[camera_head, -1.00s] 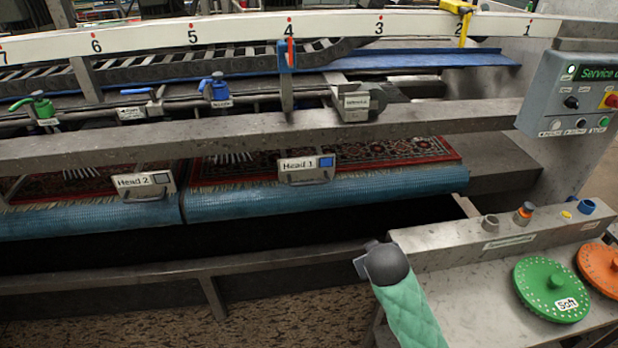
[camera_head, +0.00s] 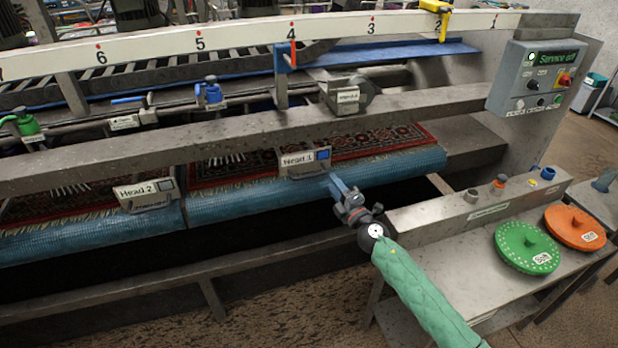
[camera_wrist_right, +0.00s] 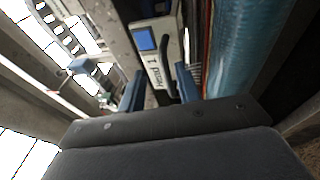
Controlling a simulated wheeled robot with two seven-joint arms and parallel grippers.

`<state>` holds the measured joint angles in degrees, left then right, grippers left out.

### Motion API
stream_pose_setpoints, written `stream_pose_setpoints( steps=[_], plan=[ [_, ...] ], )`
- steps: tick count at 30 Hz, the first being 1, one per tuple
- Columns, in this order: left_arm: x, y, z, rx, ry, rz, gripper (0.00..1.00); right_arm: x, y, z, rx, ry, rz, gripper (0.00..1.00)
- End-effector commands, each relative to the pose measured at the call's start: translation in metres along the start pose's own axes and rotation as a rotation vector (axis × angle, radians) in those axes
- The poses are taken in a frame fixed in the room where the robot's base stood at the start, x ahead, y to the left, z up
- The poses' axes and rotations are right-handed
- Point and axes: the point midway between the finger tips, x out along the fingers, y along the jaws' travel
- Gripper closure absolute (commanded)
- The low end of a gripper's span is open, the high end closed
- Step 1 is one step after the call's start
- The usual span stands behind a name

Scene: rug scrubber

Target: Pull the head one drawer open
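The Head 1 drawer (camera_head: 305,162) is a small pale box front with a "Head 1" label, a blue square and a dark bar handle. It sits under the grey beam and looks shut. In the right wrist view the drawer front (camera_wrist_right: 150,55) is ahead, with its handle (camera_wrist_right: 168,72) between the two finger lines. My right gripper (camera_head: 337,185) has blue fingers and is just right of the handle. In the wrist view the fingers of this gripper (camera_wrist_right: 158,88) are apart and hold nothing; contact with the handle cannot be told. My left gripper is out of view.
The Head 2 drawer (camera_head: 146,193) is to the left. A blue roll (camera_head: 250,200) with a red rug runs below the drawers. The grey beam (camera_head: 230,138) is above. A bench (camera_head: 430,222) with green (camera_head: 527,248) and orange (camera_head: 575,228) discs stands right. A control panel (camera_head: 535,78) reads "Service".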

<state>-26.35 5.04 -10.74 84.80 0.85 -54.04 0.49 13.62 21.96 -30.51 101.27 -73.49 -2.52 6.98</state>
Motion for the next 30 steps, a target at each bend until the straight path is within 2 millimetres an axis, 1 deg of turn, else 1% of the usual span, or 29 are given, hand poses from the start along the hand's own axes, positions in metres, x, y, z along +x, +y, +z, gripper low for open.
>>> stream_pose_setpoints(
  steps=[1, 4, 8, 11, 14, 21, 27, 30],
  plan=[
    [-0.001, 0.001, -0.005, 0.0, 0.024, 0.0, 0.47, 0.0, 0.0, -0.009, -0.014, 0.05, -0.005, 0.67],
    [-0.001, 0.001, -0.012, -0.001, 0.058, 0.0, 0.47, -0.002, -0.003, -0.025, -0.023, 0.131, -0.016, 0.67],
    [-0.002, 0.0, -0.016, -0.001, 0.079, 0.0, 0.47, -0.002, -0.004, -0.034, -0.011, 0.179, -0.024, 0.67],
    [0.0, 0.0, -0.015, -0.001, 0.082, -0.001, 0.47, 0.003, -0.003, -0.036, -0.002, 0.182, -0.024, 0.67],
    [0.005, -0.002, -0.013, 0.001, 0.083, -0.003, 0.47, 0.015, -0.001, -0.038, 0.0, 0.181, -0.022, 0.67],
    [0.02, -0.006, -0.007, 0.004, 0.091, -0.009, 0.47, 0.048, -0.002, -0.044, 0.0, 0.18, -0.022, 0.67],
    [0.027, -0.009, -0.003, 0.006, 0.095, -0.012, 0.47, 0.067, -0.004, -0.047, -0.002, 0.179, -0.023, 0.67],
    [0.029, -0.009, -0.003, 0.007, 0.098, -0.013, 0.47, 0.072, -0.004, -0.048, -0.002, 0.179, -0.023, 0.67]
  ],
)
